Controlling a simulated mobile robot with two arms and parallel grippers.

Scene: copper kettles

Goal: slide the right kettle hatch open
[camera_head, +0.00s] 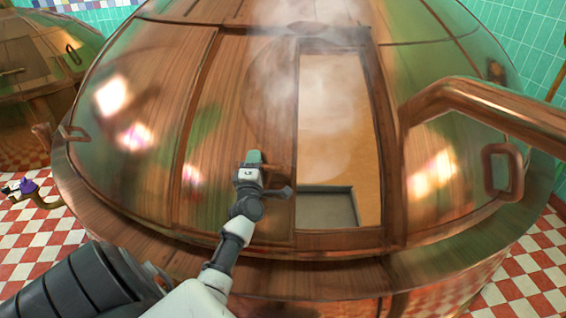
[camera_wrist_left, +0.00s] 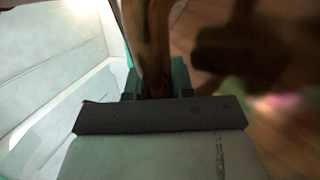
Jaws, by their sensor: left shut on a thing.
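The right kettle is a large copper dome (camera_head: 160,130) filling the head view. Its hatch (camera_head: 235,110) is a copper panel standing to the left of a tall opening (camera_head: 345,110). Through the opening I see an orange-brown inner wall and a grey ledge. My left gripper (camera_head: 266,174) is at the hatch handle (camera_head: 280,165), left of the opening. In the left wrist view the teal fingertips (camera_wrist_left: 155,82) are shut around a copper bar, the handle (camera_wrist_left: 147,45). My right gripper is not in view.
A thick copper pipe (camera_head: 480,105) crosses the dome at the right. A copper rim (camera_head: 310,280) runs around the dome's front. Another copper kettle (camera_head: 30,70) stands at the upper left. White steam partly veils the top of the opening. Red and white tiled floor (camera_head: 30,240) shows at the left.

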